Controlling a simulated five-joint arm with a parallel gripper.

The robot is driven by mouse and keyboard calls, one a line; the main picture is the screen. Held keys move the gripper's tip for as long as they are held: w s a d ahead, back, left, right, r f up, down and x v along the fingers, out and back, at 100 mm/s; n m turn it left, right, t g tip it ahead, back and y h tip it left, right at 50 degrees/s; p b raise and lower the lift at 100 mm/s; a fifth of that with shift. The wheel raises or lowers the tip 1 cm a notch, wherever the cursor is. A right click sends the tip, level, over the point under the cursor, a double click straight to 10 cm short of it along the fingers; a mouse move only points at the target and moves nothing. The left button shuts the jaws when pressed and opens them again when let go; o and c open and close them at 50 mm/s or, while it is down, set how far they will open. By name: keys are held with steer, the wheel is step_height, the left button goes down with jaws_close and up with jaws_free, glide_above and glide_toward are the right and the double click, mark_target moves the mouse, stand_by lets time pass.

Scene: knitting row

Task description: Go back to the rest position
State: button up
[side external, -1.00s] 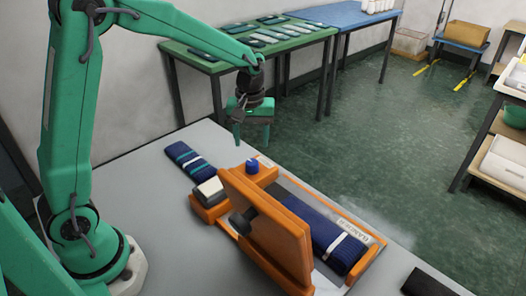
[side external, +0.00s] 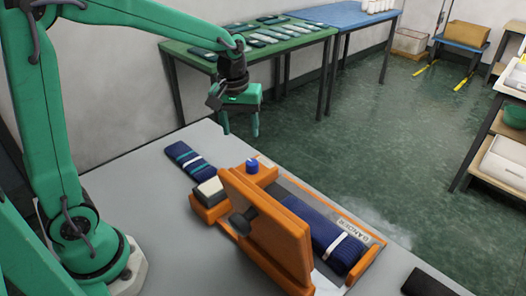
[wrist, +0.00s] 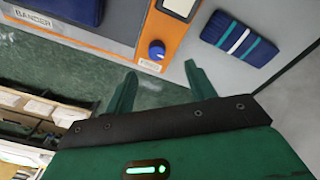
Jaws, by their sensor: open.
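My gripper (side external: 240,125) hangs open and empty in the air above the far edge of the grey table (side external: 140,210), apart from everything on it. In the wrist view its two green fingers (wrist: 160,88) stand spread with nothing between them. An orange press (side external: 265,225) stands on the table with its lid raised, and a dark blue knitted piece (side external: 318,228) with a white band lies in it. A second blue striped knitted piece (side external: 190,160) lies flat on the table behind the press; it also shows in the wrist view (wrist: 240,38).
A blue knob (side external: 252,165) and a pale block (side external: 210,187) sit on the press. A green table (side external: 222,66) with several folded pieces and a blue table (side external: 345,14) stand behind. Faint steam shows beside the press. A dark flat object (side external: 430,284) lies at the front right.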

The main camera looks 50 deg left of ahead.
steer(key=s+r+m+t, duration=0.2)
steer(key=s+r+m, duration=0.1)
steer(key=s, duration=0.5)
steer(key=s+r+m+t, duration=0.2)
steer(key=s+r+m, duration=0.1)
steer(key=s, duration=0.6)
steer(key=shift+s+d+m+t, duration=0.15)
steer(key=shift+s+m+t, duration=0.15)
steer(key=shift+m, duration=0.3)
